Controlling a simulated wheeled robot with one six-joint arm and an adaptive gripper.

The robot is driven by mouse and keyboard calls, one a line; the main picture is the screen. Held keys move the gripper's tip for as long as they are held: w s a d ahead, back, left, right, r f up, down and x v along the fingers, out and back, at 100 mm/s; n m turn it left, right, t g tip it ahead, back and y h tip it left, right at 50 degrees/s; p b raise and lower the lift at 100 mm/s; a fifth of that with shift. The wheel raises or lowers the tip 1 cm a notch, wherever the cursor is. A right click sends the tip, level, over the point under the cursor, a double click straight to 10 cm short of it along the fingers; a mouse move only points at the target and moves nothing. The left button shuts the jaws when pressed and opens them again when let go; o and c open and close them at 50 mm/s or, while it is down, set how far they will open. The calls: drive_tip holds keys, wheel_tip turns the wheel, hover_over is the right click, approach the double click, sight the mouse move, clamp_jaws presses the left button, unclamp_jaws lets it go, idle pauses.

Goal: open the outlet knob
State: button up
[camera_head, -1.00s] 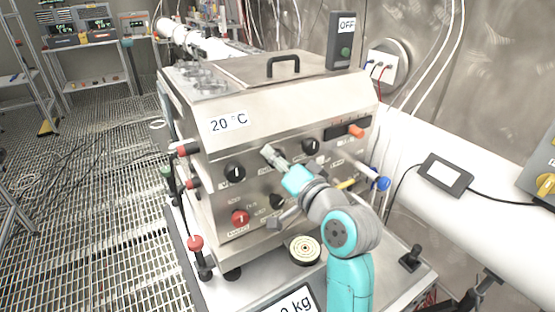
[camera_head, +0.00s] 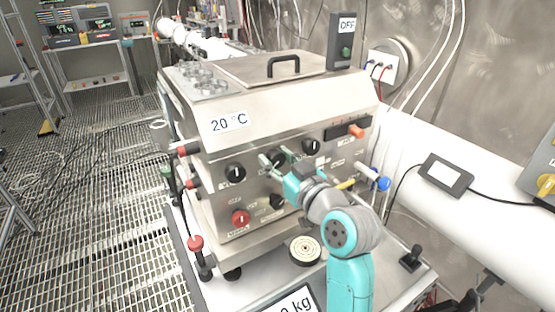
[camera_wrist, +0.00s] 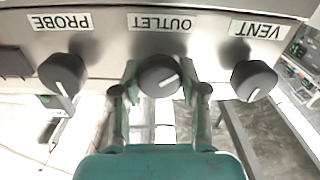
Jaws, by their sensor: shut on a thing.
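The outlet knob (camera_wrist: 157,73) is round and black with a white pointer line.
The probe knob (camera_wrist: 62,73) and vent knob (camera_wrist: 254,80) flank the outlet knob closely. The steel machine (camera_head: 205,142) also has a red knob (camera_head: 240,217), a lower black knob (camera_head: 277,201) and a blue valve (camera_head: 382,184). A round disc (camera_head: 304,249) lies in front.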

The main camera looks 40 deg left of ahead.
drive_tip(key=n, duration=0.3)
drive_tip(key=shift+f+n, duration=0.1)
drive_tip(key=shift+n, duration=2.1)
drive_tip(key=o, duration=1.1)
drive_tip(key=shift+o, duration=0.2)
drive_tip(key=v, duration=1.2)
